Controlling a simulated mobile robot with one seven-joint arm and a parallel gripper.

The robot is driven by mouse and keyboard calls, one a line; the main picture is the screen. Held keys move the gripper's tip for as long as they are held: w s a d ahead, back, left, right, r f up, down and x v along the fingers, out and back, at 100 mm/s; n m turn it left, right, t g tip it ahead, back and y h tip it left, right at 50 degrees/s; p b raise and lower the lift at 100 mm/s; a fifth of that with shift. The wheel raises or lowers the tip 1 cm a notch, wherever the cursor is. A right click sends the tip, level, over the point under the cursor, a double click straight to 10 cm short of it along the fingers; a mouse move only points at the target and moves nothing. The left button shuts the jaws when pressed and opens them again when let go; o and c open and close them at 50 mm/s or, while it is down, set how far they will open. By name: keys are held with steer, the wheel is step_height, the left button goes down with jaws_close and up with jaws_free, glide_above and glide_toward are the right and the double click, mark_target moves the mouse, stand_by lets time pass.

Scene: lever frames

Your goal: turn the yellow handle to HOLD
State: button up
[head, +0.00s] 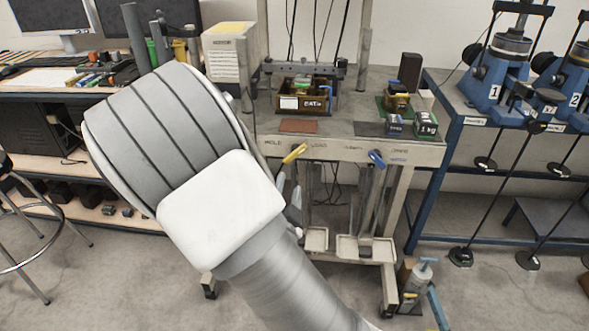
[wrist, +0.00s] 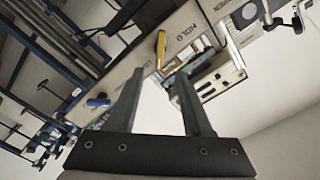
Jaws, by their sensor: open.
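The yellow handle (head: 294,153) is on the front rail of the grey lever frame (head: 420,155), tilted from lower left to upper right. The word HOLD (head: 272,140) is on the rail to its upper left; another label, seemingly LOAD, is to its right. In the wrist view the yellow handle (wrist: 161,48) lies just beyond my fingertips, with HOLD (wrist: 185,33) to its right. My gripper (wrist: 160,76) is open and empty, its fingers apart and pointing toward the handle. I cannot tell whether they touch it. My arm hides most of the gripper in the head view.
A blue handle (head: 376,158) is on the same rail to the right; it also shows in the wrist view (wrist: 97,100). A box of weights (head: 290,102) and other weights (head: 427,123) sit on the top. A blue bench (head: 452,105) with presses stands at right.

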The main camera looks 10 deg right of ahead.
mark_target(295, 156)
steer(key=x, duration=1.1)
steer(key=shift+w, duration=0.1)
jaws_close()
